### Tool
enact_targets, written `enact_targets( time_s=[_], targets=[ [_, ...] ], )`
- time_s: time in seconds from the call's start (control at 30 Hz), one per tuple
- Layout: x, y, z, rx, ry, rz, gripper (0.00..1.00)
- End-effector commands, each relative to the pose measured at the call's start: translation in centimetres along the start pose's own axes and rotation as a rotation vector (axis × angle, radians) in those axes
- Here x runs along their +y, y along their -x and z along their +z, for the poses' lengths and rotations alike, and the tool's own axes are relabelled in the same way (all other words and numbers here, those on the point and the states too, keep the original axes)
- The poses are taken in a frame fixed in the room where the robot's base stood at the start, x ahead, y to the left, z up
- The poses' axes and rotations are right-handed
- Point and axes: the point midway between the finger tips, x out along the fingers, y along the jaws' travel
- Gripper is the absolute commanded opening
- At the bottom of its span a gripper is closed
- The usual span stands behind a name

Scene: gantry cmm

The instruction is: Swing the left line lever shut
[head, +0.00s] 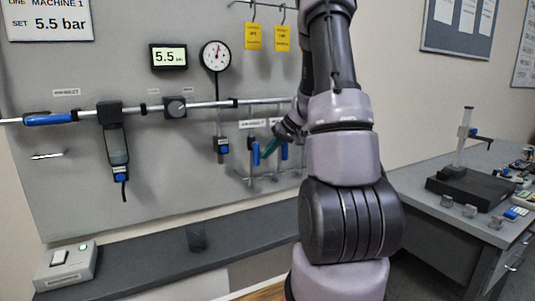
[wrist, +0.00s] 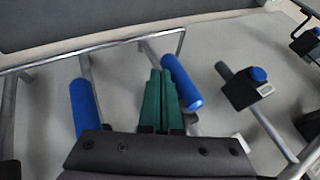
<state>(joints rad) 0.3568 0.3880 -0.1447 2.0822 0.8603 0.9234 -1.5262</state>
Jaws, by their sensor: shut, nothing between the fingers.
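Two blue lever handles sit side by side on the line pipes of the wall panel. The left line lever (head: 256,153) also shows in the wrist view, where the picture is turned over and it is the right-hand blue handle (wrist: 182,83). The right line lever (head: 284,151) is the left-hand blue handle (wrist: 85,107) there. My gripper (head: 267,149) is between the two handles, its green fingers (wrist: 159,98) shut together and empty. The fingers lie close beside the left line lever; I cannot tell whether they touch it. The levers' pivots are partly hidden.
A thin pipe frame (wrist: 110,42) surrounds the levers. A hanging fitting with a blue knob (head: 221,148) is left of them, also in the wrist view (wrist: 247,87). A dark shelf (head: 150,262) runs below. A workbench (head: 450,215) stands right.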

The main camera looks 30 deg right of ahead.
Motion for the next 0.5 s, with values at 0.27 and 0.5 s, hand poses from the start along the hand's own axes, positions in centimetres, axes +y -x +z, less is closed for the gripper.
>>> enact_targets(
  time_s=[0.27,0.5],
  targets=[
    [-0.02,-0.20,0.10,0.000,-0.019,-0.037,0.00],
    [-0.03,-0.40,0.24,0.001,-0.043,-0.080,0.00]
  ],
)
